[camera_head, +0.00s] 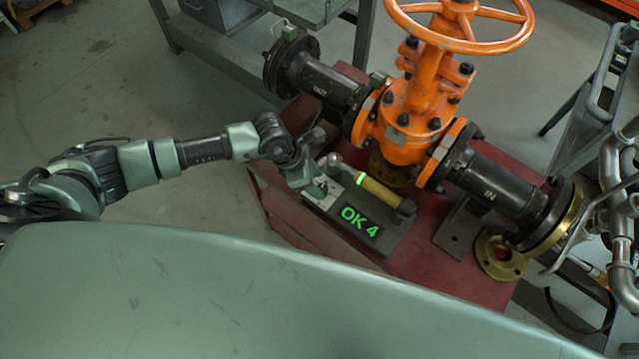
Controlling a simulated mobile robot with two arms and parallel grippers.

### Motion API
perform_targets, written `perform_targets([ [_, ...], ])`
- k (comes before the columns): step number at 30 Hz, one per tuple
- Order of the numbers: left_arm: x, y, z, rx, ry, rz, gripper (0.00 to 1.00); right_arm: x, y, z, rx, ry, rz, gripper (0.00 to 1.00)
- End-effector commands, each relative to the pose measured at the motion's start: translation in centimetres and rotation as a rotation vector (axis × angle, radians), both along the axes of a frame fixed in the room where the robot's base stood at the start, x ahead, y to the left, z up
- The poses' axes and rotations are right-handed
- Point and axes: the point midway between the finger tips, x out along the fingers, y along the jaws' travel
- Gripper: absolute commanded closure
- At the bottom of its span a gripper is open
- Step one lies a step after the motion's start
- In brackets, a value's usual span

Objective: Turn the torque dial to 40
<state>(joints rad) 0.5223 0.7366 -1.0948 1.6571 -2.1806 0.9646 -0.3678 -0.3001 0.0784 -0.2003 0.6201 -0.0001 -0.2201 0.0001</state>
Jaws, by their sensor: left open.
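A dark grey block (385,238) lies on the red stand, and its front face shows "OK 4" in green. A tool with a tan handle (383,194), a green ring and a silver head (333,162) rests along its top. I cannot make out a dial scale or a reading of 40. My left gripper (317,188) is at the block's left end, beside the silver head and over a pale plate there. It is open. I cannot tell whether it touches anything, and it partly hides that end. My right gripper is not in view.
An orange gate valve (410,112) with a handwheel (462,42) and dark flanged pipes stands behind the block on the red stand (405,270). A loose brass flange (500,258) lies right. Silver pipes (620,215) are at the right edge, and a grey bench (225,62) stands behind.

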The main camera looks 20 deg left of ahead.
Motion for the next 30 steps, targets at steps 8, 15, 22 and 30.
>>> perform_targets([
  [8,-0.6,1.6,4.1,0.001,-0.004,-0.001,0.5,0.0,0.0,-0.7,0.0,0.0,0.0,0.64],
  [15,-0.8,1.9,5.1,0.0,-0.002,-0.001,0.5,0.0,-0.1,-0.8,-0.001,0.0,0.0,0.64],
  [22,-0.8,1.9,5.0,0.001,-0.001,-0.001,0.5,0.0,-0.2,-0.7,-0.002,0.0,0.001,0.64],
  [30,-0.9,1.4,5.1,-0.016,0.0,0.0,0.5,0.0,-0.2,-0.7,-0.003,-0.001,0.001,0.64],
])
